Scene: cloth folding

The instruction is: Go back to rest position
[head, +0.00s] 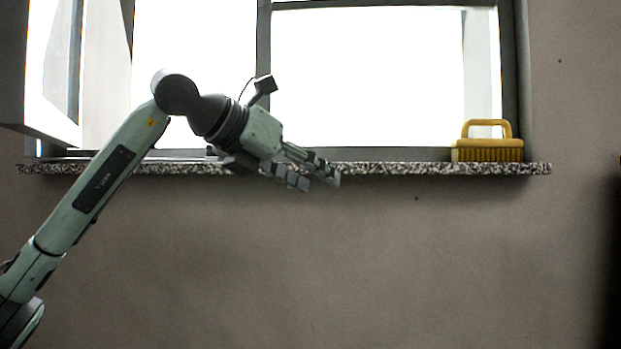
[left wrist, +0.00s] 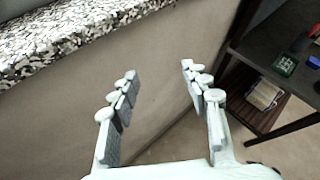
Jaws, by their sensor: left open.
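My left arm reaches in from the left in the head view, raised in front of the window sill. Its gripper (head: 318,182) points right and slightly down, in front of the sill's edge. In the left wrist view the left gripper's two fingers (left wrist: 157,95) stand well apart with nothing between them. The right gripper is not in view. No cloth shows in either view.
A speckled stone sill (head: 430,168) runs under a bright window (head: 370,80). A yellow brush (head: 487,143) stands at its right end. In the left wrist view a dark shelf unit (left wrist: 262,62) with small items stands at the right. The wall (head: 330,270) below the sill is bare.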

